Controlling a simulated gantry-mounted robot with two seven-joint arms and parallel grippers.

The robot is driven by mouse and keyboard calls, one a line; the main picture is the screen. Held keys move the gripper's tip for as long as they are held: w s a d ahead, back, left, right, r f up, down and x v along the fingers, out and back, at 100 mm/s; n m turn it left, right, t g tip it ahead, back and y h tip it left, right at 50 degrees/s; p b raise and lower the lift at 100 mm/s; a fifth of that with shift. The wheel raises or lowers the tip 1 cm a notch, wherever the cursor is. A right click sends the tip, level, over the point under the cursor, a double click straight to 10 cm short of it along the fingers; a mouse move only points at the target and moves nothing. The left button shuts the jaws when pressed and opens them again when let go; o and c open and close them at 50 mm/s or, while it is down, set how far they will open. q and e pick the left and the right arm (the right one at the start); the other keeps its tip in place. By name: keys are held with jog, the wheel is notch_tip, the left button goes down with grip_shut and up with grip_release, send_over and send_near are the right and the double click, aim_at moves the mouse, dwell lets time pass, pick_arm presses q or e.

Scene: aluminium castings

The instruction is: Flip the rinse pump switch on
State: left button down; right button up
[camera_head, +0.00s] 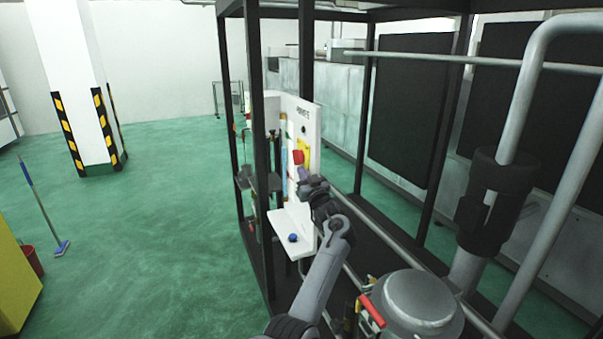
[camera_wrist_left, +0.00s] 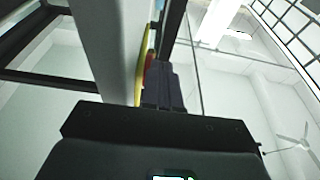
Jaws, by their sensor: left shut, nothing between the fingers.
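A white control panel (camera_head: 309,118) stands upright inside the dark frame. On it a red switch (camera_head: 298,157) sits on a yellow plate (camera_head: 304,146). My left gripper (camera_head: 303,178) is shut and empty, close to the panel face just below the red switch. Whether it touches the panel or switch I cannot tell. In the left wrist view the shut fingers (camera_wrist_left: 162,88) point along the panel (camera_wrist_left: 112,45), and the red part (camera_wrist_left: 149,72) and yellow edge (camera_wrist_left: 140,68) show beside them. The switch position is not readable. My right gripper is out of view.
A small white shelf (camera_head: 279,218) with a blue knob (camera_head: 293,238) juts out below the panel. Dark frame posts (camera_head: 258,150) stand left of it. A metal vessel (camera_head: 415,300) with a red handle (camera_head: 373,311) and thick pipes are at right.

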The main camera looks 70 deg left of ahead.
pick_arm(q)
jog(key=v, duration=0.6)
jog(key=shift+d, duration=0.25)
jog(key=d+r+b, duration=0.2)
jog(key=d+r, duration=0.1)
jog(key=d, duration=0.4)
jog(key=shift+s+b, duration=0.2)
jog(key=shift+b, duration=0.1)
jog(key=shift+r, duration=0.1)
jog(key=shift+a+f+b+x, duration=0.15)
jog(key=shift+f+x, duration=0.35)
jog(key=shift+x, duration=1.65)
jog(key=shift+a+f+b+x, duration=0.15)
jog(key=shift+f+x, duration=0.3)
jog(key=shift+x, duration=1.65)
jog(key=shift+a+f+b+x, duration=0.15)
jog(key=shift+f+x, duration=0.35)
jog(key=shift+x, duration=1.65)
